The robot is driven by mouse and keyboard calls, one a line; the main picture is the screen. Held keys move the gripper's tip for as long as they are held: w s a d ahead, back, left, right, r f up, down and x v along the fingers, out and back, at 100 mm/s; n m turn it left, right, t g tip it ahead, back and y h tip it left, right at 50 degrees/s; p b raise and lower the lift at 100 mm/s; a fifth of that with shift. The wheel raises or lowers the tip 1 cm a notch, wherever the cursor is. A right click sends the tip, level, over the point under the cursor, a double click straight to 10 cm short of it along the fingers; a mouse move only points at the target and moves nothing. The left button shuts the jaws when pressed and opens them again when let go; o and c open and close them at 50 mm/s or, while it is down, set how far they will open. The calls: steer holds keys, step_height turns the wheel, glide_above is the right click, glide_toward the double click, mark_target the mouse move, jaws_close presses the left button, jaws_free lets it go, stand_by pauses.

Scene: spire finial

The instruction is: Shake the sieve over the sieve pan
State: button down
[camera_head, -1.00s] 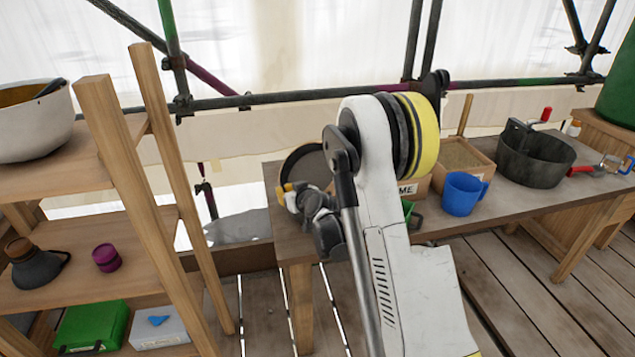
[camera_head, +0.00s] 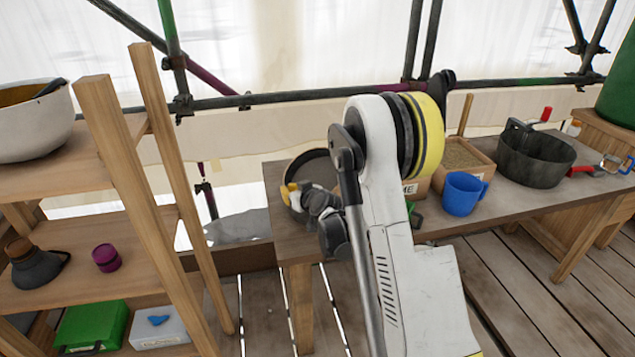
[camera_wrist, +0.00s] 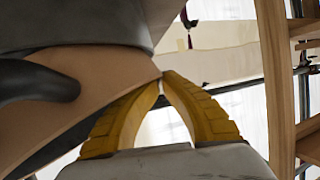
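A round, shallow, dark-rimmed thing that I take to be the sieve (camera_head: 320,168) is at the left end of the bench, partly hidden by my arm. My gripper (camera_head: 292,193), with yellow fingers, is at its near left side. In the wrist view, the yellow fingertips (camera_wrist: 163,80) come together at the edge of a tan surface, which seems to be part of the held sieve. A grey rounded body and a dark curved handle fill the upper left there. I cannot tell which thing is the sieve pan; whatever lies under the sieve is hidden.
The bench (camera_head: 520,205) bears a blue mug (camera_head: 462,195), a sand-filled wooden box (camera_head: 462,155), and a dark grey pot (camera_head: 535,160). A wooden shelf (camera_head: 100,165) stands close on the left. Scaffold poles run behind the bench.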

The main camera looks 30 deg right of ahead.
steer(key=shift+a, duration=0.1)
stand_by(0.7)
steer(key=c, duration=1.8)
jaws_free()
steer(key=shift+o, duration=0.2)
